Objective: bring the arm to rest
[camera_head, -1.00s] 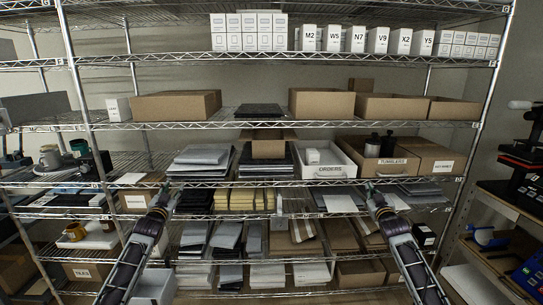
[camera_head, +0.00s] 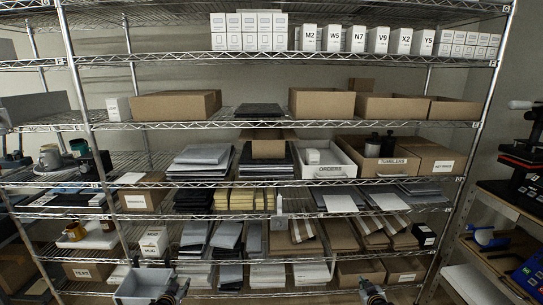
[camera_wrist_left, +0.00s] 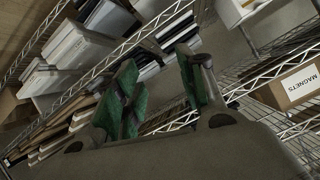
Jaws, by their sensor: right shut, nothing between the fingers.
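My left gripper (camera_head: 174,290) is low at the bottom of the head view, in front of the lower shelves and beside a grey bin. In the left wrist view, its two green-padded fingers (camera_wrist_left: 160,78) stand apart with nothing between them, so it is open and empty. My right gripper (camera_head: 374,290) is also low at the bottom of the head view, in front of the cardboard boxes on the lowest shelf. It is small there, shut and holding nothing. Most of both arms is out of view.
A wire shelving rack (camera_head: 270,187) fills the view, loaded with boxes and flat stacks. A grey bin (camera_head: 142,285) is beside my left gripper. A white orders tray (camera_head: 325,170) sits mid-rack. A side bench (camera_head: 490,240) with a press (camera_head: 525,150) is at the right.

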